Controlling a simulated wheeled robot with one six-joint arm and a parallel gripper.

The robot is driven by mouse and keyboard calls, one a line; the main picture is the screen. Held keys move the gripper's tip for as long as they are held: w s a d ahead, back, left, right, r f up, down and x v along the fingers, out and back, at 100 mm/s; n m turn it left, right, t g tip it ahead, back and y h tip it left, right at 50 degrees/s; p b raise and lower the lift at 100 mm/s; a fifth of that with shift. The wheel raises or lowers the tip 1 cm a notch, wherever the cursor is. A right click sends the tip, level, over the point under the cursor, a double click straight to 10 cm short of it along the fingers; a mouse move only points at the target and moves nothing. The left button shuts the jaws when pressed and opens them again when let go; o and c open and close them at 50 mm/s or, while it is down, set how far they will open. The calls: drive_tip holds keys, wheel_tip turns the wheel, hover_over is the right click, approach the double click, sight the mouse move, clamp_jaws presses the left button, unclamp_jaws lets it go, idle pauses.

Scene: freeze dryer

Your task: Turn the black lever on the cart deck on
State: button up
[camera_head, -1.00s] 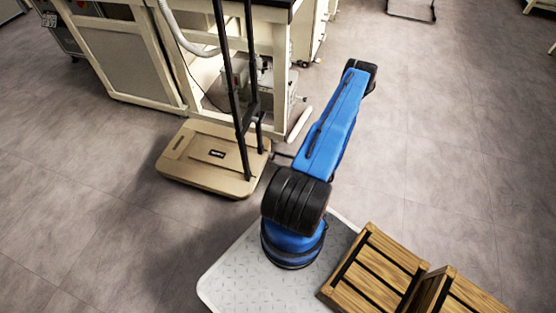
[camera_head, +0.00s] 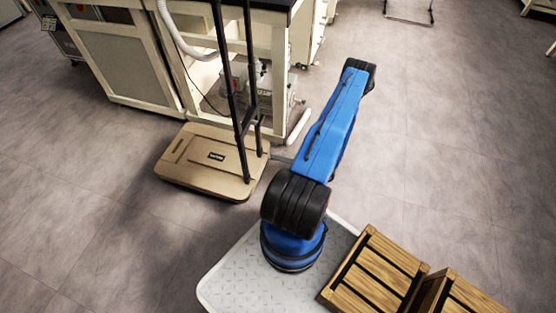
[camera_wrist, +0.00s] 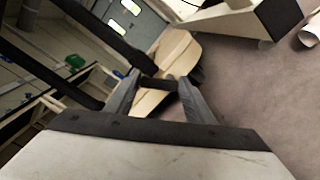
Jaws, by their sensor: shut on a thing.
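The cart is a flat beige deck (camera_head: 195,178) on the floor with a tall black handle frame (camera_head: 240,115) at its right side. In the wrist view the beige deck (camera_wrist: 177,55) lies beyond my fingers. My gripper (camera_wrist: 160,82) is shut on a short black bar, which looks like the lever (camera_wrist: 158,84), lying crosswise between the two grey fingers. In the head view my blue arm reaches toward the cart's right side, and the lever and most of my gripper are hidden or too small to tell.
A cream bench (camera_head: 130,55) with a grey panel and a pale hose (camera_head: 180,35) stands just behind the cart. Slatted wooden crates (camera_head: 375,270) sit at the lower right. The floor (camera_head: 450,130) to the right is open.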

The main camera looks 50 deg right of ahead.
drive_tip(key=m, duration=0.3)
drive_tip(key=d+m, duration=0.1)
drive_tip(key=m, duration=0.2)
drive_tip(key=shift+w+f, duration=0.15)
drive_tip(key=shift+w, duration=0.05)
idle(0.4)
drive_tip(key=o, duration=1.1)
drive_tip(key=shift+c, duration=0.2)
drive_tip(key=shift+s+d, duration=0.1)
drive_tip(key=v, duration=1.7)
drive_tip(key=shift+s, duration=0.1)
